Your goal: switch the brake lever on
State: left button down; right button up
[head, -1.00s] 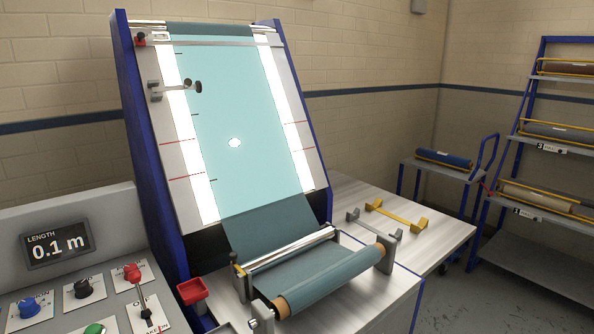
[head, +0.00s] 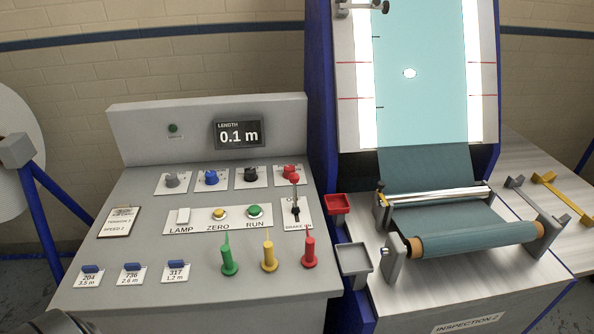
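The brake lever (head: 295,195) stands at the right end of the control console in the head view. It has a dark stem and a red ball knob (head: 294,178). It rises from a white plate (head: 297,222) lettered BRAKE ON at its lower edge. The knob and stem point toward the upper end of the plate and partly cover the lettering there. Nothing touches the lever. Neither of my grippers is in view.
On the console (head: 175,259), knobs and the LAMP, ZERO and RUN buttons lie left of the lever. Green, yellow and red spiked pegs (head: 310,250) stand in front.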

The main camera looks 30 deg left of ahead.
aim_at(295, 177)
jog(key=j+u, duration=0.25)
jog(key=j, duration=0.4)
jog(key=j+u, duration=0.25)
jog(key=j, duration=0.45)
